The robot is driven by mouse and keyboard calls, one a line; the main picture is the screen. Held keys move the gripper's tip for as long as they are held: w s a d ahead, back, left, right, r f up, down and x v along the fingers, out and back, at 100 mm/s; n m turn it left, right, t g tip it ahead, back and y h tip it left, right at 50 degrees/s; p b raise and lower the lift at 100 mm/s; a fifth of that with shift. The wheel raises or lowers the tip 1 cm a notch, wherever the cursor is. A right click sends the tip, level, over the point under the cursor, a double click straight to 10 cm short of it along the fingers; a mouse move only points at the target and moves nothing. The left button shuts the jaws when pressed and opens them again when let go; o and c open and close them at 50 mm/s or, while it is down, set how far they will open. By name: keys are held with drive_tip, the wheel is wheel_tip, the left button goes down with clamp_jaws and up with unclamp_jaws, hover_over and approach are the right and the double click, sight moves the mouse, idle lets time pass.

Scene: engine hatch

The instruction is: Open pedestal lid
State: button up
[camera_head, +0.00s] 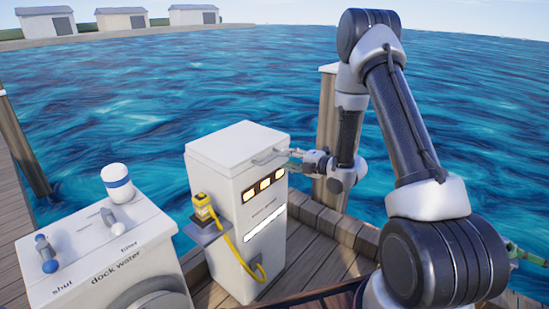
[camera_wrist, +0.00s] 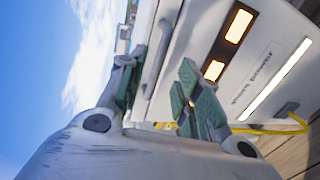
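The white shore power pedestal (camera_head: 237,215) stands upright on the dock in the head view. Its lid (camera_head: 235,145) lies flat on top and looks closed. A grey bar handle (camera_head: 268,158) runs along the lid's front edge; the handle also shows in the wrist view (camera_wrist: 154,72). My gripper (camera_head: 294,153) is at the right end of the handle. In the wrist view my gripper (camera_wrist: 160,66) has its green-padded fingers spread apart, with the handle seen between them. I cannot tell whether either finger touches it.
A yellow plug (camera_head: 203,208) with a yellow cable sits on the pedestal's left side bracket. A dock water cabinet (camera_head: 100,262) with a blue and white filter (camera_head: 117,183) stands at the left. A wooden post (camera_head: 327,130) rises behind my gripper. Water lies beyond the dock.

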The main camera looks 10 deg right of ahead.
sight(275, 155)
drive_tip(key=x, duration=0.7)
drive_tip(key=shift+w, duration=0.1)
clamp_jaws()
